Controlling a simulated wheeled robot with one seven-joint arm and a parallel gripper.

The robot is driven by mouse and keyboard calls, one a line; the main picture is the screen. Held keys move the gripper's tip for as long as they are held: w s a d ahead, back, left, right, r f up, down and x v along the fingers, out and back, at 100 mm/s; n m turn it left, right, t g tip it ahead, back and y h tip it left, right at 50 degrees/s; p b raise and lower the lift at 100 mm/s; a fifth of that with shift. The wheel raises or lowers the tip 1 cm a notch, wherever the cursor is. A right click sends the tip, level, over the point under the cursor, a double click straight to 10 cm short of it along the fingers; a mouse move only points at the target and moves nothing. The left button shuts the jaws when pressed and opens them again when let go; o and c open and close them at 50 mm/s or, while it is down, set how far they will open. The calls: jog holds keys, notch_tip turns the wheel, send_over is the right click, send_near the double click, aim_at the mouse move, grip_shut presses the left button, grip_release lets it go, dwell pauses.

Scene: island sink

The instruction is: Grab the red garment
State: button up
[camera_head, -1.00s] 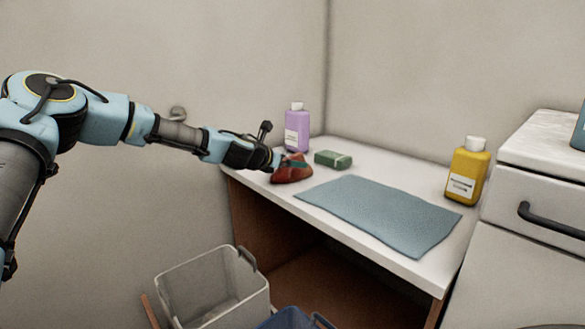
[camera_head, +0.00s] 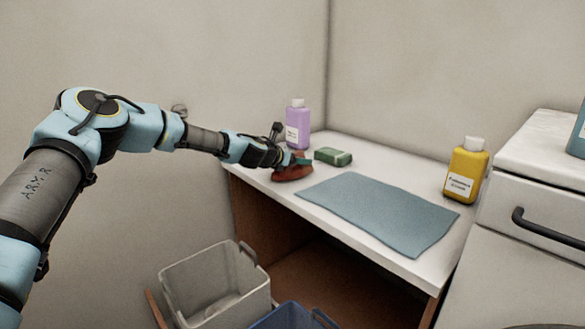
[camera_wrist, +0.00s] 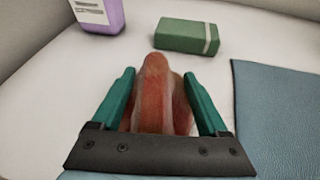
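The red garment (camera_head: 293,172) is a small crumpled heap on the white counter, near its left edge. In the wrist view the garment (camera_wrist: 157,95) rises between the two teal fingers. My gripper (camera_head: 299,160) is over the garment, and it also shows in the wrist view (camera_wrist: 158,75). Its fingers are apart, one on each side of the cloth, with narrow gaps visible near the tips. The gripper's dark base hides the near part of the garment.
A green block (camera_head: 333,157) and a purple bottle (camera_head: 297,126) stand close behind the garment. A blue-grey cloth (camera_head: 375,212) lies to the right, with a yellow bottle (camera_head: 466,172) beyond. A grey bin (camera_head: 215,285) and a blue bin (camera_head: 290,316) are below the counter.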

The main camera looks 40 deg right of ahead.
jog(key=c, duration=1.1)
jog(key=shift+o, duration=0.2)
